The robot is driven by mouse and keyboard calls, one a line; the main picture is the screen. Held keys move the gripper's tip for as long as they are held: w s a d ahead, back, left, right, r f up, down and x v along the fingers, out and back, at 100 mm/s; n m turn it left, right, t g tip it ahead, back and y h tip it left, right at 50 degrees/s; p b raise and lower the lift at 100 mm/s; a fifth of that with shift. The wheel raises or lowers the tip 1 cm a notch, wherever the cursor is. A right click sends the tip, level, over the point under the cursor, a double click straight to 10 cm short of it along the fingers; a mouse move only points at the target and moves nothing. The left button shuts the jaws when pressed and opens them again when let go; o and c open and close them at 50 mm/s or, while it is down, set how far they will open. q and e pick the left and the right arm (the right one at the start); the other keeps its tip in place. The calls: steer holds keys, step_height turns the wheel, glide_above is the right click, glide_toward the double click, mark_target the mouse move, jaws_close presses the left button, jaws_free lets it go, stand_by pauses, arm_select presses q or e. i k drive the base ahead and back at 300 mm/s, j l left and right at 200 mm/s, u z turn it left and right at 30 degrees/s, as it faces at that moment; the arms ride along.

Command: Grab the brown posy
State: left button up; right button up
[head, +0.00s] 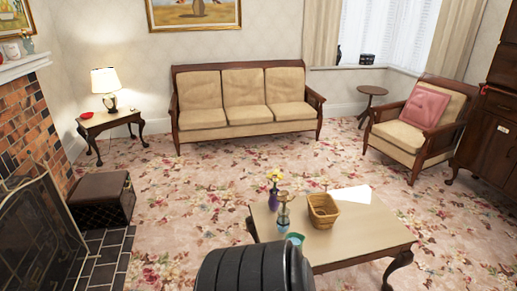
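A small brownish bunch (283,196), which looks like the brown posy, stands in a pale bluish vase (283,218) on the coffee table (375,232). It is small in the head view and its details are hard to tell. A purple vase (273,201) with yellow flowers (274,175) stands just behind it to the left. Neither of my grippers shows. A dark ribbed cylinder, part of my own body, fills the bottom centre and hides the table's near left corner.
A wicker basket (323,211), a teal bowl (295,239) and a white sheet (351,195) share the coffee table. A brown box stool (103,199) and fire screen (38,235) stand at left. Open carpet lies between table and sofa (245,97). An armchair (422,122) is at right.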

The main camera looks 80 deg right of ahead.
mark_target(280, 198)
steer(key=k+z, duration=0.1)
steer(key=z, duration=2.8)
steer(key=l+u, duration=0.1)
steer(key=u, duration=0.25)
steer(key=i+l+u, duration=0.1)
steer(key=u, duration=0.25)
steer(key=l+u, duration=0.15)
steer(key=u, duration=0.2)
steer(key=i, duration=0.05)
